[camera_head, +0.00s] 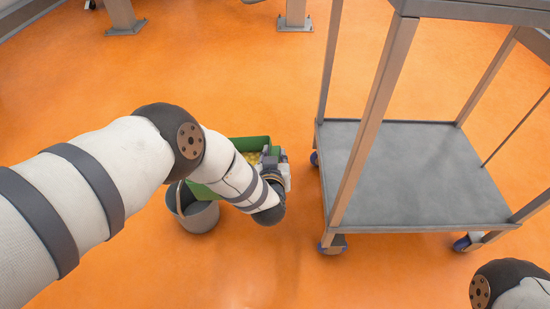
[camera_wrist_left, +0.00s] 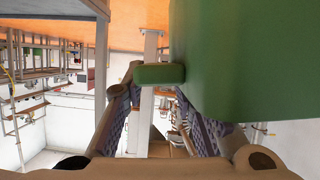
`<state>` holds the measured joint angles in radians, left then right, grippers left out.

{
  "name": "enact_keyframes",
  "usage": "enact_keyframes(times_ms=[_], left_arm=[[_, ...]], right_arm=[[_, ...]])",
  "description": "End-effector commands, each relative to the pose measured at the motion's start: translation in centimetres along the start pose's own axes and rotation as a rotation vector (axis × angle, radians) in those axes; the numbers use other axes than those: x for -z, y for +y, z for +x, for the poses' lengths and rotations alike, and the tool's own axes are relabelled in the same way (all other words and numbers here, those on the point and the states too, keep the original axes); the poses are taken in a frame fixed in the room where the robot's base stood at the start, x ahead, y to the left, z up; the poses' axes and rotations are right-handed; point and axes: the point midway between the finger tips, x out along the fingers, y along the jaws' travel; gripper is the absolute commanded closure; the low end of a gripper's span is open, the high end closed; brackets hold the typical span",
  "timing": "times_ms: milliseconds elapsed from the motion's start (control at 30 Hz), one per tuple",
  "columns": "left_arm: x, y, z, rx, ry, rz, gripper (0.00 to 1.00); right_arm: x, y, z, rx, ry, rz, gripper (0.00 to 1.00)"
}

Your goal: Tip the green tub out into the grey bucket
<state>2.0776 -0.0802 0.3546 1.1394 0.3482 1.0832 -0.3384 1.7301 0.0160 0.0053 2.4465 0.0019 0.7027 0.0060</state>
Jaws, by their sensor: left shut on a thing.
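The green tub (camera_head: 249,143) is partly hidden behind my left forearm, with small yellowish contents (camera_head: 252,159) showing inside. My left gripper (camera_head: 284,172) is at its right end. In the left wrist view the fingers are shut on a green lug (camera_wrist_left: 158,74) of the tub, whose wall (camera_wrist_left: 245,60) fills the upper right. The grey bucket (camera_head: 200,217) stands on the floor, its rim partly covered by the tub and my arm. The tub appears above and just beyond the bucket; its exact tilt I cannot tell. My right gripper is out of view.
A grey metal cart (camera_head: 410,180) on blue-wheeled castors stands to the right, its near left post (camera_head: 365,125) close to my left gripper. Orange floor (camera_head: 300,270) is clear in front of the bucket. Grey post feet (camera_head: 295,22) stand at the back.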

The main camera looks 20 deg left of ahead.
Motion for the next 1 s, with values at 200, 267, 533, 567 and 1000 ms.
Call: enact_keyframes(times_ms=[200,267,533,567,1000], left_arm=[[2.3,-0.1,-0.9,-0.030,0.003,-0.072,1.00],[2.8,-0.1,-1.1,-0.038,0.003,-0.094,1.00],[5.0,-0.2,-2.0,-0.075,0.003,-0.183,1.00],[5.2,-0.3,-2.1,-0.079,0.004,-0.195,1.00],[8.6,-1.6,-3.4,-0.146,0.004,-0.358,1.00]], right_arm=[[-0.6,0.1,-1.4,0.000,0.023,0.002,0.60],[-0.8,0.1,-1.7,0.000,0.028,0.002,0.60],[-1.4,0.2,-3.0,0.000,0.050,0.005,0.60],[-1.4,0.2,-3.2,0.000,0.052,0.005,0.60],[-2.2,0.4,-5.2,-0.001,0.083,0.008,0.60]])
